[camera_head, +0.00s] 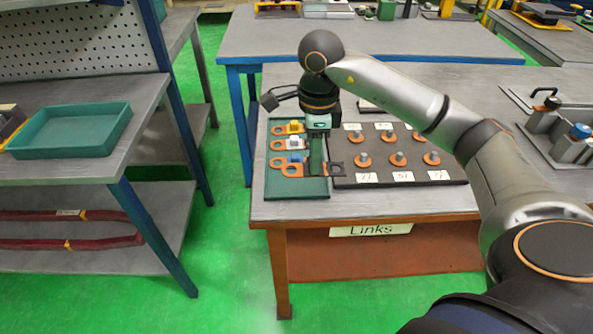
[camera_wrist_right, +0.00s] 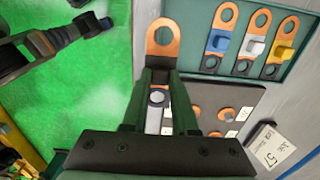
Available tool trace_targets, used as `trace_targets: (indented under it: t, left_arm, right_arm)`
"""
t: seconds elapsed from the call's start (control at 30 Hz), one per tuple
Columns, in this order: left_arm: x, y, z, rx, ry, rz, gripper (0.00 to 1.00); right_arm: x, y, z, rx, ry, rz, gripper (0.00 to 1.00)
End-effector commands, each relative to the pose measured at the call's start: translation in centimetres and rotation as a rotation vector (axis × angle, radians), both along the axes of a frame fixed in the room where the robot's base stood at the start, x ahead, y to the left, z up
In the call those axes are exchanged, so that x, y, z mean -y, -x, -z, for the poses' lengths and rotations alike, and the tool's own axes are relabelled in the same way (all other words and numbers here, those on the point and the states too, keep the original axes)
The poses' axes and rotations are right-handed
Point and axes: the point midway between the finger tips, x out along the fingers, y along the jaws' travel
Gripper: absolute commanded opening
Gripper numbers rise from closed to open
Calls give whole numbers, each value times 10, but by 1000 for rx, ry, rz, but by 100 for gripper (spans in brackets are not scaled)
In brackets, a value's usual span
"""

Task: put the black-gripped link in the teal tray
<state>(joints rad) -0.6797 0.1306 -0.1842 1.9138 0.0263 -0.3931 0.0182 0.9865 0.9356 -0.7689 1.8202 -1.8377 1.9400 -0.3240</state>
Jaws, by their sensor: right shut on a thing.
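My right gripper (camera_head: 317,165) points down over the front part of the green mat, and its green fingers also show in the right wrist view (camera_wrist_right: 160,105). It is shut on a copper link (camera_head: 290,170) with a copper ring at one end and a dark ring at the other. The copper ring (camera_wrist_right: 163,37) sticks out past the fingertips in the wrist view; the link's grip is hidden between the fingers. The link appears raised above the mat. The teal tray (camera_head: 112,124) stands on the left bench and looks empty.
Links with yellow (camera_head: 293,127), white (camera_head: 293,142) and blue (camera_head: 297,157) grips lie on the green mat (camera_head: 297,188). A black board (camera_head: 400,170) with several pegs stands right of it. A floor gap separates this table from the left bench (camera_head: 60,172).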

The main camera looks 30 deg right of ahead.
Motion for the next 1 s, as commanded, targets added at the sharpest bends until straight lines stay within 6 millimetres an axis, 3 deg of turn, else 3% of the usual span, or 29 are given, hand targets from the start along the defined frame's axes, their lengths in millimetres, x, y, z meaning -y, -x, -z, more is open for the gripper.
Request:
trace_targets:
  t: [0.1,0.23,0.47,0.67,1.0]
  left_arm:
    - [0,0,-2,0,0,0,50]
    - [0,0,-3,-1,0,0,50]
    - [0,0,-4,-1,0,0,50]
    - [0,0,-10,-1,0,0,50]
    - [0,0,-6,-1,0,0,50]
  right_arm:
    - [-8,-16,25,-8,-1,0,0]
    - [-12,-29,41,-4,1,1,0]
    - [-16,-38,54,-4,1,1,0]
    - [-15,-38,81,-6,1,1,0]
    - [-15,-39,87,-2,2,0,0]
